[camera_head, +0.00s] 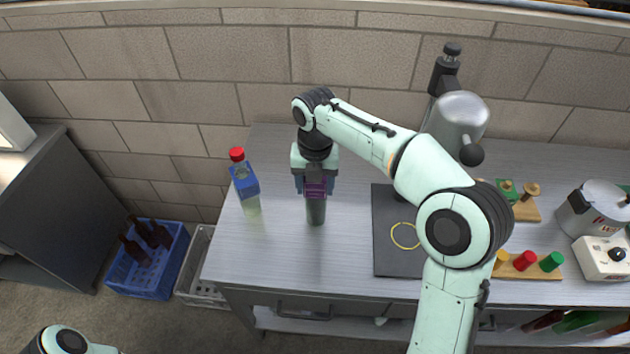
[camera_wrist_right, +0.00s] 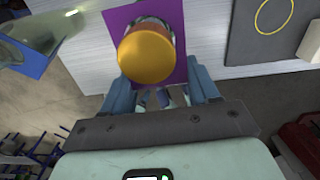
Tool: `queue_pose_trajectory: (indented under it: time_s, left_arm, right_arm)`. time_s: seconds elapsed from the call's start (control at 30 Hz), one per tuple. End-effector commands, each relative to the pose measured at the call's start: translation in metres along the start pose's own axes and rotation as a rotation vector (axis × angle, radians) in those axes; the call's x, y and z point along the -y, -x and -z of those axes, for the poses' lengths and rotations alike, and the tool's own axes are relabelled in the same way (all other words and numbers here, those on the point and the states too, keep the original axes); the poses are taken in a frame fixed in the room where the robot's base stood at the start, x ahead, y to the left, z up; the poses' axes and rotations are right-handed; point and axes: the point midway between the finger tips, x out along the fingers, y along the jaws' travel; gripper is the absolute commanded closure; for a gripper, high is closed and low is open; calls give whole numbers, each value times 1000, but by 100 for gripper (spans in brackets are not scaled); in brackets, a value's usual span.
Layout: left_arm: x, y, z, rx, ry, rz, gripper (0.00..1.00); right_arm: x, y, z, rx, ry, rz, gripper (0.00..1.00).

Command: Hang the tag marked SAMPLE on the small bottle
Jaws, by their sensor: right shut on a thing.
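My right gripper (camera_head: 315,185) is shut on a purple tag (camera_head: 317,187), directly above the small dark green bottle (camera_head: 316,212), which stands upright on the grey bench. In the right wrist view, the tag (camera_wrist_right: 120,18) lies between the blue fingers (camera_wrist_right: 165,98), and the bottle's orange cap (camera_wrist_right: 146,53) shows in front of it with silvery edges around the cap. The tag appears to be around the bottle's top; I cannot tell whether it rests on the bottle. No lettering is readable. My left gripper is out of view.
A taller clear bottle (camera_head: 251,206) with a red cap and a blue tag (camera_head: 244,182) stands left of the small bottle. A dark mat (camera_head: 388,258) with a yellow ring (camera_head: 404,236) lies right. A corking machine (camera_head: 459,115) stands behind. Bench between bottle and mat is clear.

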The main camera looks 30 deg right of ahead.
Motion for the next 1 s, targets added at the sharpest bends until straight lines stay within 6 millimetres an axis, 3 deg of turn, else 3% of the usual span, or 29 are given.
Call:
queue_pose_trajectory:
  time_s: [0.17,0.2,0.3,1.0]
  left_arm:
    - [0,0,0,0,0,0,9]
    - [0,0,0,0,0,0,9]
    - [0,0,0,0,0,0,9]
    - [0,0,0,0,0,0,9]
  right_arm:
    - [0,0,0,0,0,0,50]
    - [0,0,0,0,0,0,37]
    - [0,0,0,0,0,0,10]
    - [0,0,0,0,0,0,10]
